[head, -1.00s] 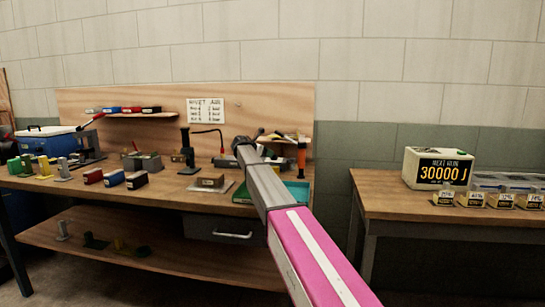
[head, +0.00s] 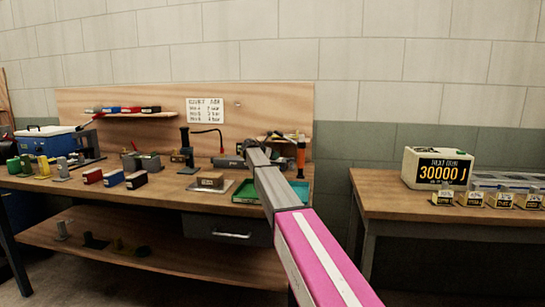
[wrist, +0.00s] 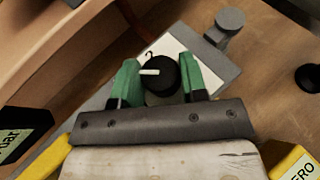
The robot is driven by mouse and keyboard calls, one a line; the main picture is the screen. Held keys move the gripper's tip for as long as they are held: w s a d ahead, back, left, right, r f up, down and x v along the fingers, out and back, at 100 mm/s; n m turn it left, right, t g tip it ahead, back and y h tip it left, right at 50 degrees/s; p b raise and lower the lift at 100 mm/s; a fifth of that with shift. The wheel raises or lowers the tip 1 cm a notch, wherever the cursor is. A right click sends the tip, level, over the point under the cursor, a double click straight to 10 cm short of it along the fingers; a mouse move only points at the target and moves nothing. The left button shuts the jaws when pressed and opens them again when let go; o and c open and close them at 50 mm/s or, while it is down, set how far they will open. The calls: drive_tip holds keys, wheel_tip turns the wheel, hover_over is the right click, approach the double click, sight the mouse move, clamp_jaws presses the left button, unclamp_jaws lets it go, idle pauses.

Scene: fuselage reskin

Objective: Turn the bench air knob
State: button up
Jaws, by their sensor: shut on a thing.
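The bench air knob (wrist: 164,74) is black and round with a pale pointer bar, set on a white-faced grey plate (wrist: 185,50) in the wrist view. The pointer lies nearly level in that picture. My gripper (wrist: 161,78) has its two green fingers on either side of the knob and is shut on it. In the head view my arm reaches to the back of the wooden bench, with my gripper (head: 229,161) low over the bench top. The knob cannot be made out in the head view.
A green tray (head: 247,199) and a brown block (head: 210,180) lie near my arm. A black stand (head: 185,142) is to the left. In the wrist view a grey post (wrist: 229,22) stands close to the knob. A second table (head: 390,205) is at right.

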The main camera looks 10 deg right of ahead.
drive_tip(key=shift+w+a+m+g+h, duration=0.1)
drive_tip(key=shift+w+m+g+h, duration=0.15)
drive_tip(key=shift+m+g+h, duration=0.45)
drive_tip(key=shift+s+m+g, duration=0.15)
drive_tip(key=shift+m+g, duration=0.65)
drive_tip(key=o, duration=0.9)
drive_tip(key=v, duration=1)
drive_tip(key=shift+s+a, duration=0.2)
drive_tip(key=shift+a, duration=0.2)
